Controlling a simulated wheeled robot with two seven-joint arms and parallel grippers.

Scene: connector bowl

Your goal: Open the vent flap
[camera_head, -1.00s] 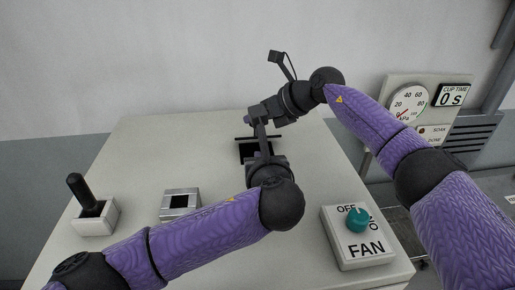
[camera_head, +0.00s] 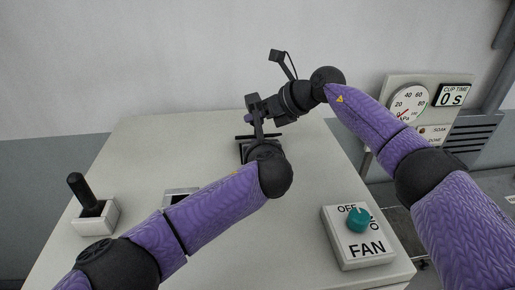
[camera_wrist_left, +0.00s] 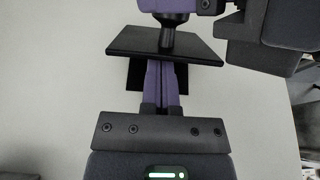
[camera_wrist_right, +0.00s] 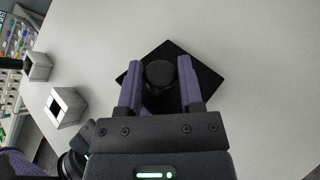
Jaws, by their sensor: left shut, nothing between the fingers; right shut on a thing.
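The vent flap is a flat black plate with a round black knob. In the left wrist view the flap (camera_wrist_left: 190,52) stands apart above a dark square opening (camera_wrist_left: 134,76), and the opening's edge also shows in the head view (camera_head: 243,151). My right gripper (camera_wrist_right: 160,78) is shut on the knob (camera_wrist_right: 160,73), with one finger on each side and the plate (camera_wrist_right: 208,76) beyond. My left gripper (camera_wrist_left: 161,68) is shut and empty. Its fingers lie over the opening and reach to the flap's near edge; their tips are hidden by the plate, so contact is unclear.
A black lever (camera_head: 85,195) in a white base stands at the left of the pale cabinet top (camera_head: 150,140). A metal square socket (camera_head: 180,194) is partly behind my left arm. A fan switch (camera_head: 358,236) with a teal knob is at the right front. A gauge (camera_head: 408,103) is beyond.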

